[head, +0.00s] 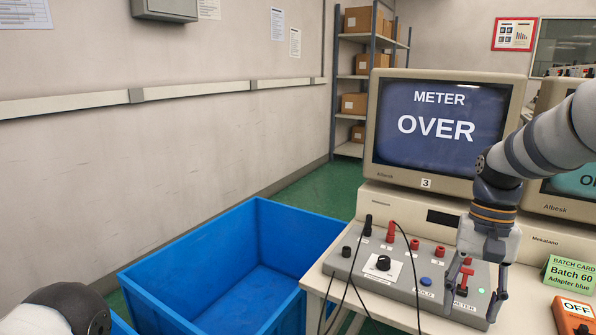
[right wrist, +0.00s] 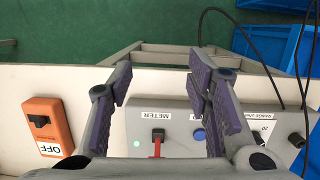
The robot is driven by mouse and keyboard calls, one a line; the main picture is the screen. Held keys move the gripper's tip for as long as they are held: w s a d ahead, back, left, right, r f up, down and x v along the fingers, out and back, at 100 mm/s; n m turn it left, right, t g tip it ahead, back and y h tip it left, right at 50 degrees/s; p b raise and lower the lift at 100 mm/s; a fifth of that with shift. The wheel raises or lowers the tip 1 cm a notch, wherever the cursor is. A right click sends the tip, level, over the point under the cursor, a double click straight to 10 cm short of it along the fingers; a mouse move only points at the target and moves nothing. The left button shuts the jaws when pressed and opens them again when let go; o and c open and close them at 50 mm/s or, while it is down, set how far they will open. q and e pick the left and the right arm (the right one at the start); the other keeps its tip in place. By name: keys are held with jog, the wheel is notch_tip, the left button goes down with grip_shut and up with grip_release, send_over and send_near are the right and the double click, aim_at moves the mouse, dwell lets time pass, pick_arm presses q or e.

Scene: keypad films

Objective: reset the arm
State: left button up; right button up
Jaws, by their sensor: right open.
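My right arm reaches in from the right in the head view. My right gripper (head: 474,296) points down over the right end of a grey control panel (head: 345,262), around the METER switch (head: 466,274) with its red part. In the right wrist view the gripper's (right wrist: 165,85) purple-padded fingers are wide apart with nothing between them, and the METER switch (right wrist: 157,146) shows below them. I cannot tell whether a finger touches the panel. Part of my left arm shows at the bottom left of the head view; its gripper does not show.
A monitor (head: 437,118) reads "METER OVER". Black leads hang across the panel's left half. A blue button (head: 424,281) is left of the gripper. An orange OFF switch box (head: 574,314) and a green batch card (head: 570,274) are at right. An open blue bin (head: 215,243) stands left.

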jog(key=s+f+n, duration=0.1)
jog(key=s+f, duration=0.4)
jog(key=f, duration=0.5)
jog(key=s+f+n, duration=0.1)
jog(key=s+f, duration=0.3)
jog(key=f, duration=0.6)
pick_arm(q)
jog(key=shift+t, duration=0.4)
jog(key=w, duration=0.1)
jog(key=w+r+p, duration=0.1)
jog(key=w+d+r, duration=0.1)
jog(key=shift+w+p, duration=0.3)
pick_arm(e)
jog(key=s+a+f+n, duration=0.1)
jog(key=s+a+f, duration=0.1)
jog(key=s, duration=1.2)
jog(key=s+a+f+n, duration=0.2)
jog(key=s+a+f, duration=0.1)
jog(key=s, duration=1.2)
jog(key=shift+s+a+f+g+h, duration=0.2)
jog(key=shift+g+h, duration=0.1)
jog(key=shift+h, duration=0.1)
